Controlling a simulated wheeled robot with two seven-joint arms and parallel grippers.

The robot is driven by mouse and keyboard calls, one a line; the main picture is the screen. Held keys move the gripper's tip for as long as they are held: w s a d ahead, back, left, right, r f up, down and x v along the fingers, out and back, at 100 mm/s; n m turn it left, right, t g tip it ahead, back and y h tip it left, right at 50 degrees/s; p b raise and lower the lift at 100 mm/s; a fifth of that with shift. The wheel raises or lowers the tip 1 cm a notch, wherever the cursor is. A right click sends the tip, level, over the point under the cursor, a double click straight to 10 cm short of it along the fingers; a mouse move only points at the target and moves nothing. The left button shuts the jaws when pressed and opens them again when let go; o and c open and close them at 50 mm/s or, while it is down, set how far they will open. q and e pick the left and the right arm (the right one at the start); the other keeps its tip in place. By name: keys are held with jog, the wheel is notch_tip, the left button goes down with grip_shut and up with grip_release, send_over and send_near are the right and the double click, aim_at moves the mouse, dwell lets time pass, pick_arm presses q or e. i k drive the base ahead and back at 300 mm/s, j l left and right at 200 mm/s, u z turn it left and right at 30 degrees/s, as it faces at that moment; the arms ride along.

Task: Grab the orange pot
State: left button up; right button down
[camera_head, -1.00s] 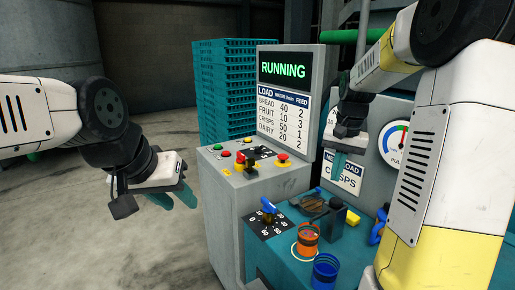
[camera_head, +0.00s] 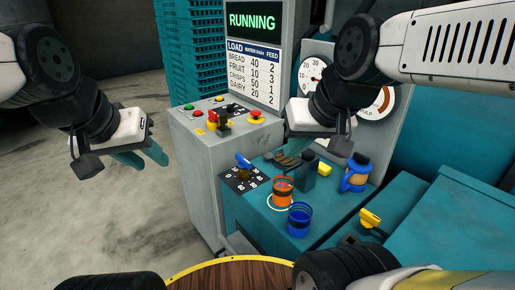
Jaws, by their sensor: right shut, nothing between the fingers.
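The orange pot (camera_head: 282,191) stands upright on the teal bench top, inside a pale ring marking. A blue pot (camera_head: 299,220) stands just in front of it and slightly to the right. My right gripper (camera_head: 290,152) is shut and empty, above and behind the orange pot and apart from it, near a dark upright block. My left gripper (camera_head: 141,157) is open and empty over the floor, left of the grey control cabinet and well away from the pots.
The grey cabinet (camera_head: 190,165) carries buttons and a lever. A blue-handled dial (camera_head: 243,165) sits left of the orange pot. A blue bottle-like object (camera_head: 356,173) and a yellow-handled tool (camera_head: 370,220) are to the right. A round wooden top (camera_head: 235,275) is in front.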

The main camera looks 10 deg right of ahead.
aim_at(283, 191)
jog(key=k+l+u, duration=0.15)
jog(key=k+l, duration=0.15)
jog(key=k+l+u, duration=0.1)
jog(key=k+l, duration=0.15)
jog(key=k, duration=0.25)
